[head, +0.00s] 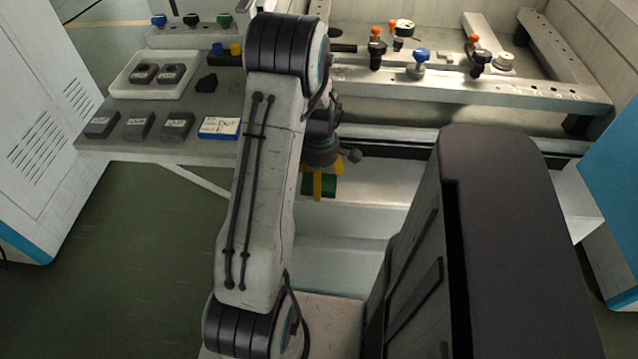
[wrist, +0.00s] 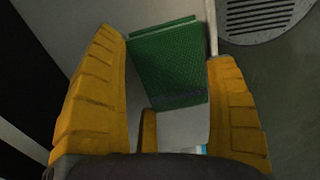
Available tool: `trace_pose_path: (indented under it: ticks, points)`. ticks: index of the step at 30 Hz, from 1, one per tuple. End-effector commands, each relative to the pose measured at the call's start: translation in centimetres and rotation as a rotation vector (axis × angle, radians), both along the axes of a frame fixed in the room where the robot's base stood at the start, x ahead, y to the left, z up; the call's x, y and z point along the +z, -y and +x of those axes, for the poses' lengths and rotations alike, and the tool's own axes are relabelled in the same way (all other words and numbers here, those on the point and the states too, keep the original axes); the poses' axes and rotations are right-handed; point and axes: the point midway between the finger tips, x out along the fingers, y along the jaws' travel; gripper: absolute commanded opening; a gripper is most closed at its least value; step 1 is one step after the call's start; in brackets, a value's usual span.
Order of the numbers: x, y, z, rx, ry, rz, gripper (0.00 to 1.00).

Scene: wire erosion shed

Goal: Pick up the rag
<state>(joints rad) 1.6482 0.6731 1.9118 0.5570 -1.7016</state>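The rag looks like a green, folded, textured cloth (wrist: 168,62) lying on a pale surface. It also shows in the head view as a small green patch (head: 325,187), partly hidden behind my gripper. My gripper (wrist: 166,50) is open, with its yellow fingers left and right of the rag in the wrist view.
A grey side table (head: 100,147) at left holds a white tray (head: 118,88), dark blocks (head: 138,126) and a blue-and-white box (head: 220,127). A machine bed with clamps (head: 418,64) lies behind. A round floor grate (wrist: 262,18) is right of the rag.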

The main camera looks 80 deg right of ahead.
Motion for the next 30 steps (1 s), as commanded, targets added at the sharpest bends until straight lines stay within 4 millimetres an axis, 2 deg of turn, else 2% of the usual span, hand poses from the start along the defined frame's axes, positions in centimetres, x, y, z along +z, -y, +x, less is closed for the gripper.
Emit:
trace_pose_path:
  ticks: [1,8,20,25,28,30]
  points:
    - [0.0,0.0,0.0,0.000,0.000,-0.001,0.71]
    - [0.0,0.0,0.0,0.000,0.000,-0.001,0.52]
    - [0.7,0.0,0.0,0.000,0.000,-0.001,0.52]
    - [2.5,0.1,0.0,0.000,-0.001,-0.004,0.52]
    - [4.3,0.2,0.0,0.000,-0.001,-0.007,0.52]
    - [4.9,-0.5,-1.4,-0.007,-0.001,-0.003,0.52]
